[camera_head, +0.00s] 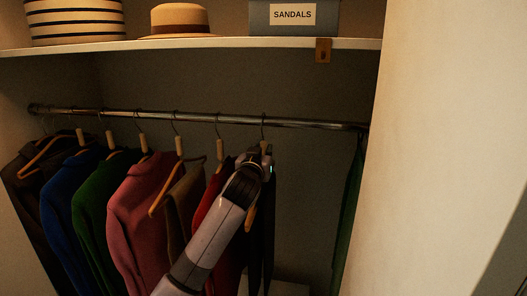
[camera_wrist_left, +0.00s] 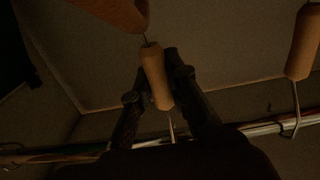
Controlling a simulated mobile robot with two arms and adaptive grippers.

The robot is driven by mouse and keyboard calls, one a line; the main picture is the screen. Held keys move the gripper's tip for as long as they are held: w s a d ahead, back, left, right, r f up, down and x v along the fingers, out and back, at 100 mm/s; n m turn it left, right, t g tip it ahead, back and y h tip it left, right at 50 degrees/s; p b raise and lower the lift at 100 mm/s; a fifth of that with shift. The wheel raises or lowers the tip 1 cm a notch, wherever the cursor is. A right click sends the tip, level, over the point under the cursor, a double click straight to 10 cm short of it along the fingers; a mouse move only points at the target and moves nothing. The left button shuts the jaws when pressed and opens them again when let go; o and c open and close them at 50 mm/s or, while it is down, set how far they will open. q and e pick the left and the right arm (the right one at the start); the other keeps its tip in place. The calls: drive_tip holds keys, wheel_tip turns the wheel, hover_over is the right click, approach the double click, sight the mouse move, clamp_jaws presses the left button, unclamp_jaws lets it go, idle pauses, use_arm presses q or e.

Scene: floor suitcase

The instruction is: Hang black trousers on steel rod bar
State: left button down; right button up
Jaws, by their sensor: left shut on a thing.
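The steel rod bar (camera_head: 310,122) runs across the wardrobe under the shelf. My left gripper (camera_head: 263,158) is just below the rod, shut on the wooden neck of a hanger, which shows between the two fingers in the left wrist view (camera_wrist_left: 157,78). The hanger's hook (camera_head: 263,119) rises to the rod and appears to loop over it; whether it bears weight I cannot tell. The black trousers (camera_head: 268,225) hang below my gripper, partly hidden by my forearm. My right gripper is in neither view.
Several garments hang to the left, with a red one (camera_head: 213,188) close beside my gripper. A green garment (camera_head: 350,205) hangs at the far right. The rod between is free.

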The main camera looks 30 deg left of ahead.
sight(263, 142)
use_arm(q)
drive_tip(key=shift+s+d+r+p, duration=0.15)
drive_tip(key=shift+r+p, duration=0.15)
drive_tip(key=shift+r, duration=0.2)
drive_tip(key=shift+s+a+r+p, duration=0.1)
drive_tip(key=shift+s+r+p, duration=0.15)
drive_tip(key=shift+r, duration=0.25)
drive_tip(key=shift+s+d+r+p, duration=0.1)
drive_tip(key=shift+r+p, duration=0.2)
drive_tip(key=shift+r, duration=0.2)
drive_tip(key=shift+v, duration=2.35)
drive_tip(key=p+v, duration=0.7)
drive_tip(key=v, duration=1.2)
drive_tip(key=shift+f, duration=0.1)
